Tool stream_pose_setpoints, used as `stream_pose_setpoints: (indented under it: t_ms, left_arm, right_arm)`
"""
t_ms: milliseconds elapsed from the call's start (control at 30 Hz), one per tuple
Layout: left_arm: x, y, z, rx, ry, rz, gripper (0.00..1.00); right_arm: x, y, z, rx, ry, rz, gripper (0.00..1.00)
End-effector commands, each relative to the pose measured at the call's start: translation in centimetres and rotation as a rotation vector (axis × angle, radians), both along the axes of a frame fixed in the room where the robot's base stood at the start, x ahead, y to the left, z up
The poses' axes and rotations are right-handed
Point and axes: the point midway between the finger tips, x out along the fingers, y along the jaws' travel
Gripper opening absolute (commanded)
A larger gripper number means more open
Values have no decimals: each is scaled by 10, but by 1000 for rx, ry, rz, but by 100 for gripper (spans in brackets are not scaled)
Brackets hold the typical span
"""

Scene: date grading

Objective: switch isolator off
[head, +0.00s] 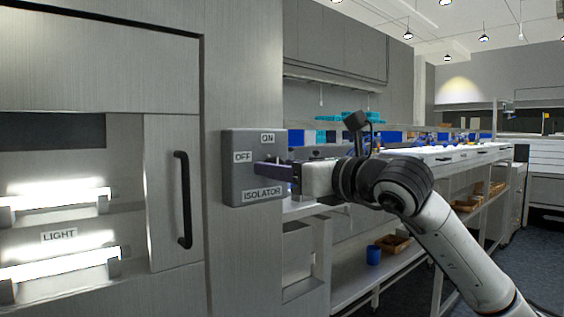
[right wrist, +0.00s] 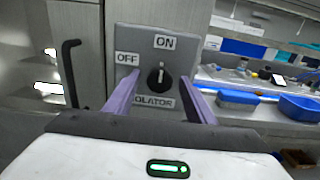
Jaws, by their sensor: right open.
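The isolator (head: 240,188) is a grey box with ON, OFF and ISOLATOR labels, fixed to the edge of the grey cabinet. It also shows in the right wrist view (right wrist: 190,58), where its black round knob (right wrist: 159,80) sits below ON and right of OFF. A pale mark on the knob looks upright, toward ON. My right gripper (head: 268,171) reaches the box from the right. In the right wrist view its purple fingers (right wrist: 160,92) are open, one on each side of the knob, with gaps visible. In the head view the gripper hides the knob. My left gripper is not in view.
A cabinet door with a black vertical handle (head: 183,200) stands left of the isolator. Lit tubes (head: 60,260) and a LIGHT label (head: 59,235) are further left. A long bench (head: 440,156) with blue trays runs behind my right arm.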

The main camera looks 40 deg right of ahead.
Motion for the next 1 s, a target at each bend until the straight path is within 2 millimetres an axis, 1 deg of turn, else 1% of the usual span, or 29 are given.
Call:
stream_pose_setpoints:
  t_ms: [267,367,500,533,767,1000]
  left_arm:
    - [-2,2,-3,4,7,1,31]
    - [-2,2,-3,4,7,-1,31]
    - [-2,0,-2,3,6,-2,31]
    - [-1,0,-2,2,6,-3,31]
    - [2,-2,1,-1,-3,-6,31]
    - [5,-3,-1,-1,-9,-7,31]
  right_arm:
    - [2,0,0,-1,0,1,50]
    - [2,0,0,-1,0,1,35]
    - [2,0,-1,-1,0,1,11]
    - [2,0,-1,-1,0,1,9]
    - [2,1,-1,-20,-2,1,9]
    - [2,1,-1,-126,-10,1,9]
